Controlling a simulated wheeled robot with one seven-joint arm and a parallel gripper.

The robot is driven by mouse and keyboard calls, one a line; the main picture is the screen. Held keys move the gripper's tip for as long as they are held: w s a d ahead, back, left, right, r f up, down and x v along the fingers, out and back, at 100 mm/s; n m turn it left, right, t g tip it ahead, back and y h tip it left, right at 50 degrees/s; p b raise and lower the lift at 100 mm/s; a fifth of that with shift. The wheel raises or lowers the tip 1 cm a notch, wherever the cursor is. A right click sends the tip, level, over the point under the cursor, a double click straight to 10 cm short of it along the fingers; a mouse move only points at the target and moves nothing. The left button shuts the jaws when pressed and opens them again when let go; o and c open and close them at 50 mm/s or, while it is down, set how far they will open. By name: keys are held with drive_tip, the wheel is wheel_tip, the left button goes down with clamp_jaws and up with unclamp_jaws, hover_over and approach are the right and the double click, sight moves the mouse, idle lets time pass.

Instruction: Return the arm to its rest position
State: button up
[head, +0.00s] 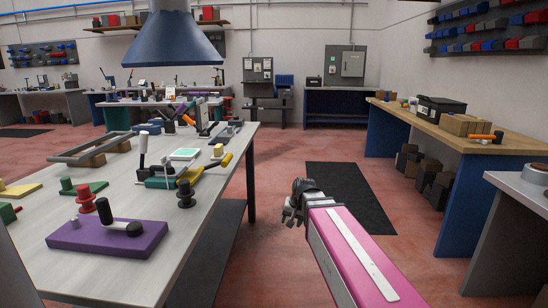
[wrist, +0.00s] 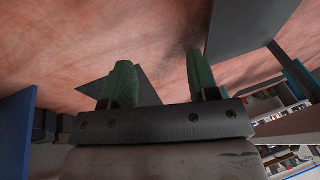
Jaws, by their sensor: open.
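My gripper (head: 291,213) is at the end of my pink arm in the head view, over the red floor to the right of the grey worktable (head: 75,268). It is apart from the table and from everything on it. In the wrist view my gripper (wrist: 158,80) shows two green fingers spread wide with nothing between them.
The worktable holds a purple block (head: 108,238) with a black handle, several knobs and a yellow-handled tool (head: 205,167). A wooden-topped bench (head: 460,135) with a black case (head: 440,109) stands at right. A grey table (head: 520,190) is at the near right. A black mat (head: 345,200) lies on open floor.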

drive_tip(key=s+d+f+n+g+h, duration=0.1)
drive_tip(key=s+d+f+g+h, duration=0.1)
drive_tip(key=s+d+f, duration=1)
drive_tip(key=shift+s+f+g, duration=0.2)
drive_tip(key=shift+f+g, duration=0.2)
drive_tip(key=shift+f, duration=0.5)
